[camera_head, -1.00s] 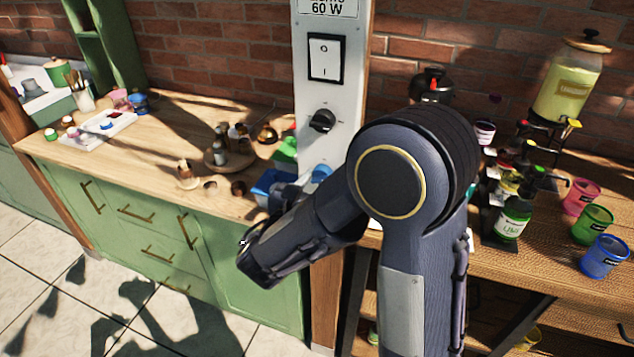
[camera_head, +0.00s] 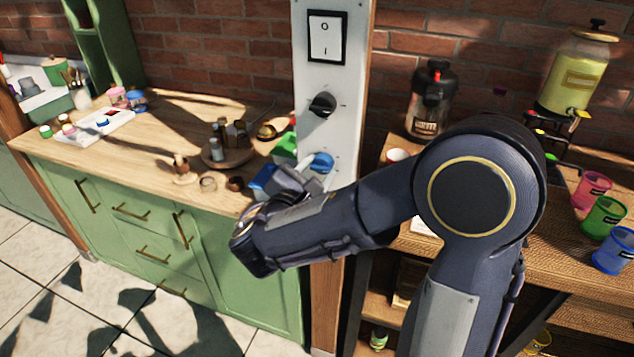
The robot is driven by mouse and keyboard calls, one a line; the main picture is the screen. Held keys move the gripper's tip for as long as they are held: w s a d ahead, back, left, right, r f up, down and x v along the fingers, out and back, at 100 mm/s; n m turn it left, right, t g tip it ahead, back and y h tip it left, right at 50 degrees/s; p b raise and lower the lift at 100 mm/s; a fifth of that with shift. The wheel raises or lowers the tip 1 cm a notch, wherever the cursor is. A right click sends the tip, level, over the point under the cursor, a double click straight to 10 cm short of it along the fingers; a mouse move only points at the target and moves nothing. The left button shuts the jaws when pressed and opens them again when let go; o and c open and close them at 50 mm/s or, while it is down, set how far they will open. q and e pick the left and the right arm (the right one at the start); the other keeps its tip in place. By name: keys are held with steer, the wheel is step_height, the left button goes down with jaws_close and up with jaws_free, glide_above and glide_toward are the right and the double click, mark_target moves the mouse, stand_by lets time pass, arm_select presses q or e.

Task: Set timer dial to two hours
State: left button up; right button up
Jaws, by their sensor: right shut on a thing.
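A white upright panel (camera_head: 342,140) on a wooden post carries a black rotary dial (camera_head: 322,105) under a rocker switch. Lower on the panel is a blue knob (camera_head: 321,162). My right arm reaches across from the right, and my right gripper (camera_head: 312,178) is at the blue knob, shut on it as far as I can see. The fingertips are small and partly hidden by my own wrist. The black dial stands free above the gripper. I cannot read any scale marks around the blue knob. My left gripper is not in view.
The rocker switch (camera_head: 327,36) is above the black dial. Left is a wooden counter (camera_head: 140,150) with a round tray of bottles (camera_head: 228,155) and a green box (camera_head: 285,146). Right is a table with a dark dispenser (camera_head: 432,98), a yellow drink jar (camera_head: 575,80) and coloured cups (camera_head: 605,217).

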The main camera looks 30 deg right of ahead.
steer(key=shift+m+b, duration=3.1)
steer(key=shift+b, duration=0.5)
steer(key=o, duration=1)
steer(key=shift+r, duration=0.1)
steer(key=v, duration=0.8)
steer(key=shift+d, duration=0.1)
